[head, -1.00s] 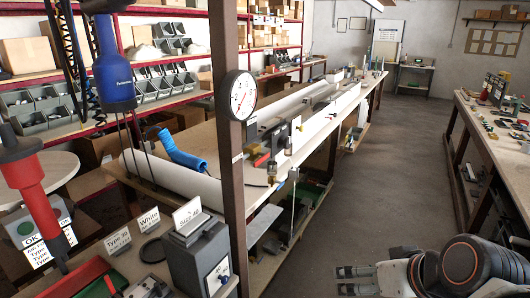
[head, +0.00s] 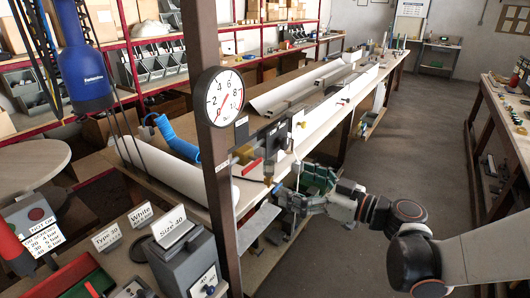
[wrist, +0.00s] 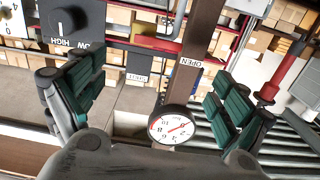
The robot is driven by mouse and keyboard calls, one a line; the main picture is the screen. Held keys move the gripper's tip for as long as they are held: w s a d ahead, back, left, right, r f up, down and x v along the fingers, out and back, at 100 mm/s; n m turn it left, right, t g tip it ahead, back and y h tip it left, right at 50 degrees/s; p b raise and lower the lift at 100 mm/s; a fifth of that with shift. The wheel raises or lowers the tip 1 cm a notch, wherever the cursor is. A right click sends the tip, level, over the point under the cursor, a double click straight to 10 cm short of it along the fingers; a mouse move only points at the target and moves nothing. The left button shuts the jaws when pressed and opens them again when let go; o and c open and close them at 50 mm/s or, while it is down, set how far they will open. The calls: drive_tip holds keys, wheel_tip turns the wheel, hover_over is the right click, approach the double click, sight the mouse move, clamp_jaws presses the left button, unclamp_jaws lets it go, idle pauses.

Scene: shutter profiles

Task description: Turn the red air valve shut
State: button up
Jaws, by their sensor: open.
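The red air valve lever (head: 251,167) shows in the head view just right of the brown post, beside brass fittings (head: 244,153). It slants and looks small there. In the wrist view I cannot pick out the lever surely; the OPEN label (wrist: 187,63) and a second label, seemingly SHUT (wrist: 137,77), show there. My gripper (head: 297,188) is open and empty, to the right of and slightly lower than the lever in the head view, apart from it. Its green-padded fingers spread wide in the wrist view (wrist: 155,88).
A round pressure gauge (head: 219,97) is on the brown post (head: 222,190); it also shows in the wrist view (wrist: 170,127). A dark knob panel marked LOW and HIGH (wrist: 68,20) is at upper left there. The long bench (head: 330,110) lies behind. The aisle floor (head: 420,150) is clear.

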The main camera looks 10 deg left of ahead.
sight(252, 164)
drive_tip(key=x, duration=0.4)
drive_tip(key=b+x, duration=0.1)
drive_tip(key=x, duration=0.9)
drive_tip(key=shift+w+r, duration=0.1)
drive_tip(key=shift+r, duration=0.25)
drive_tip(key=shift+c, duration=0.4)
drive_tip(key=c, duration=1.4)
drive_tip(key=shift+c, duration=0.2)
